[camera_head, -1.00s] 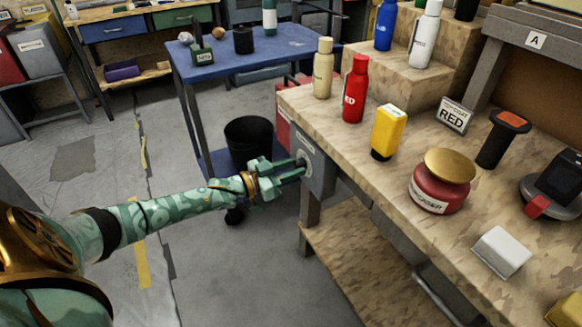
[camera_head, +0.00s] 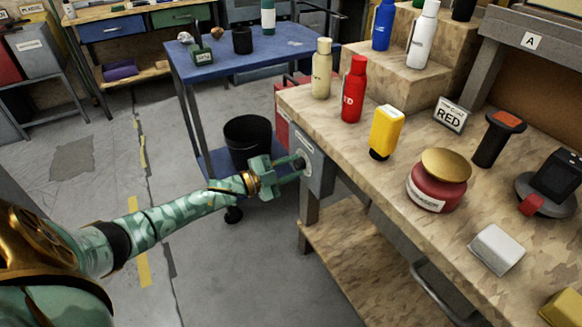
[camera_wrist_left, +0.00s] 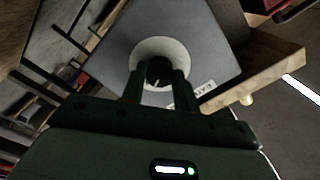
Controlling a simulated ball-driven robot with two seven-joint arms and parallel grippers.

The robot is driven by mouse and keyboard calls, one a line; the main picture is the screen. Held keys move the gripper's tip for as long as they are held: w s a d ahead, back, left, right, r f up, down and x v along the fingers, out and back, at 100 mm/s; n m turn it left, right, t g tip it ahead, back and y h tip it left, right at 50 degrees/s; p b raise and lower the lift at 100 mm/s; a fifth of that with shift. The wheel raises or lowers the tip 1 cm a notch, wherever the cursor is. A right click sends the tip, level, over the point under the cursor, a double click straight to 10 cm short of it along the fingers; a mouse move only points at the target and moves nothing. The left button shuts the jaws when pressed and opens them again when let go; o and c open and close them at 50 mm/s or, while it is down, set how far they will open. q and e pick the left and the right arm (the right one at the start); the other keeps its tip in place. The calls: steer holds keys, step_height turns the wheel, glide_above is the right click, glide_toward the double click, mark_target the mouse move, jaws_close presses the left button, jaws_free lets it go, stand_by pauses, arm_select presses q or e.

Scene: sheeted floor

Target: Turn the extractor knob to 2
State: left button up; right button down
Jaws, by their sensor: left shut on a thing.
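The extractor knob (camera_wrist_left: 158,72) is a dark round knob on a pale round dial (camera_wrist_left: 160,50), on the face of a grey box (camera_wrist_left: 205,45). In the head view the grey box (camera_head: 318,172) hangs at the end of the wooden workbench. My left gripper (camera_head: 300,164) reaches it from the left. In the left wrist view its two fingers (camera_wrist_left: 158,88) stand either side of the knob, shut on it. A pale mark shows on the knob, but the dial numbers are not readable. My right gripper is not in view.
The workbench (camera_head: 400,220) holds a red bottle (camera_head: 353,90), a yellow bottle (camera_head: 385,130) and a red jar with a gold lid (camera_head: 437,182). A black bin (camera_head: 247,140) stands behind my left gripper, by a blue cart (camera_head: 225,65). Floor below the arm is clear.

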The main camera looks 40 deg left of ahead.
arm_select(q)
steer(key=shift+f+m, duration=0.1)
steer(key=shift+m, duration=0.9)
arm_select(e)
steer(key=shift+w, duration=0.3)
arm_select(q)
steer(key=shift+m, duration=0.3)
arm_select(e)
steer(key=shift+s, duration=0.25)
arm_select(q)
steer(key=o, duration=1)
steer(key=p+v, duration=0.4)
steer(key=v, duration=1.2)
steer(key=shift+s+a, duration=0.1)
steer(key=shift+s, duration=0.05)
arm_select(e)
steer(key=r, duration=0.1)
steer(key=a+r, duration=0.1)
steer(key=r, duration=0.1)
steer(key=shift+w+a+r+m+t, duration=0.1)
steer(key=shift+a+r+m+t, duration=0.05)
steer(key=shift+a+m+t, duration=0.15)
